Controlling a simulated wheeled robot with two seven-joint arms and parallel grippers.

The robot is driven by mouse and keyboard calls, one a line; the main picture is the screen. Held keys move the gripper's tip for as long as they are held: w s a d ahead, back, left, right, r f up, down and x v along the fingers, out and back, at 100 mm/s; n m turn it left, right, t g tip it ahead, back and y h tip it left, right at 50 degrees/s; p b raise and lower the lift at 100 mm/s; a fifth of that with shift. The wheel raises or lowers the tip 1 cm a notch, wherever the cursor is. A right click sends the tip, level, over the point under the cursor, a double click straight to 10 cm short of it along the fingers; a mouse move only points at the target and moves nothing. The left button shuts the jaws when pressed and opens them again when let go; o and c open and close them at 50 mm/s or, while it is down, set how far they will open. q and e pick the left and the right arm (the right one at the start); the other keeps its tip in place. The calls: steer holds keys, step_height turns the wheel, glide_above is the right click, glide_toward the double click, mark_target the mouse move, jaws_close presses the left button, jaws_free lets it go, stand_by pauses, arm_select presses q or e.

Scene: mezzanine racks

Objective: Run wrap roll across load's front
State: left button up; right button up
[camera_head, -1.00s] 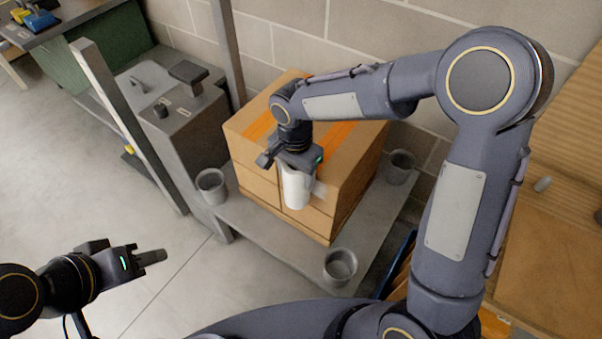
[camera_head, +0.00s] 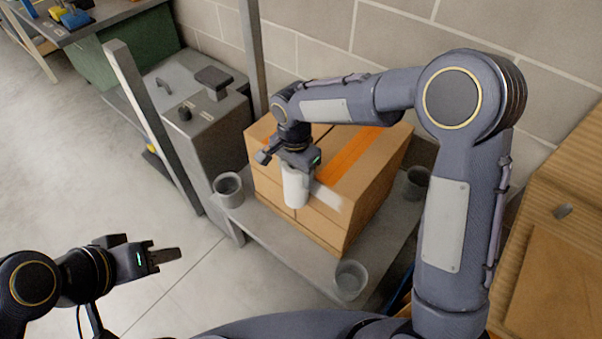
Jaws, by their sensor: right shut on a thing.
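The load is a stack of brown cartons (camera_head: 370,185) with orange tape on top, standing on a grey platform. The wrap roll (camera_head: 295,188) is white and hangs upright at the load's front face. My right gripper (camera_head: 297,163) is shut on the roll's upper end from above. A pale strip of film (camera_head: 327,196) runs from the roll to the right, along the upper front of the cartons toward their near corner. The roll hides part of the front face behind it. My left gripper (camera_head: 168,255) is empty over the floor at lower left; its finger gap cannot be made out.
Grey cups stand on the platform (camera_head: 285,235): one at left (camera_head: 228,188), one at the near corner (camera_head: 350,279), one at right (camera_head: 417,182). A post (camera_head: 150,125) and grey machine (camera_head: 205,130) stand left of the load. A block wall is behind.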

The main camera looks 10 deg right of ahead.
steer(key=w+a+p, duration=0.2)
steer(key=w+a, duration=0.2)
steer(key=shift+w+a, duration=0.2)
steer(key=shift+a, duration=0.15)
stand_by(0.7)
steer(key=shift+w+a+p, duration=2.75)
steer(key=shift+w+a, duration=1.25)
steer(key=shift+w, duration=0.15)
steer(key=s+d+b, duration=0.7)
steer(key=s+d, duration=0.7)
steer(key=shift+s+d, duration=0.2)
steer(key=shift+s, duration=0.05)
stand_by(0.7)
